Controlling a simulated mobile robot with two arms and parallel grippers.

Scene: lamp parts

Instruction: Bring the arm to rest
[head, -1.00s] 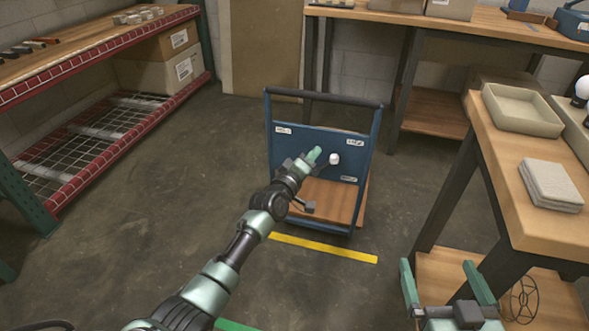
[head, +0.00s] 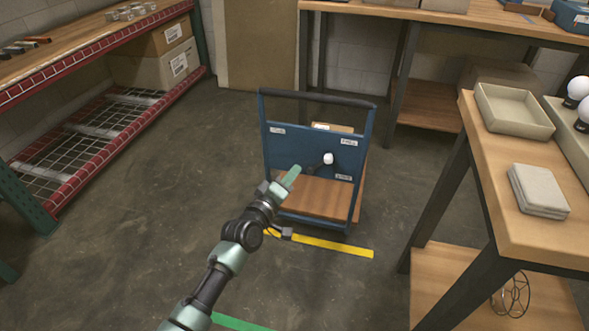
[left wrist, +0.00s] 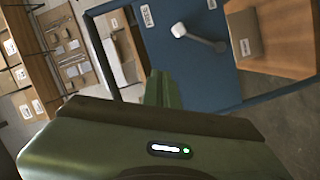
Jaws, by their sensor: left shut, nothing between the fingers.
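My left gripper (head: 291,176) reaches in over the floor in front of the blue cart and is shut and empty. Its green fingers also show in the left wrist view (left wrist: 158,88), with the large wrist housing below them. The cart's blue panel (head: 300,150) bears a dark lever with a white knob (head: 328,159). In the head view the fingertips are to the left of the knob and appear apart from it. The knob also shows in the left wrist view (left wrist: 179,30), clear of the fingers. My right gripper is out of view.
A workbench at right holds a beige tray (head: 513,112), folded grey cloths or pads (head: 539,191) and white bulbs (head: 578,88). A red-edged shelf (head: 100,135) stands at left. Yellow tape (head: 330,246) marks the floor by the cart. Open floor lies left of the cart.

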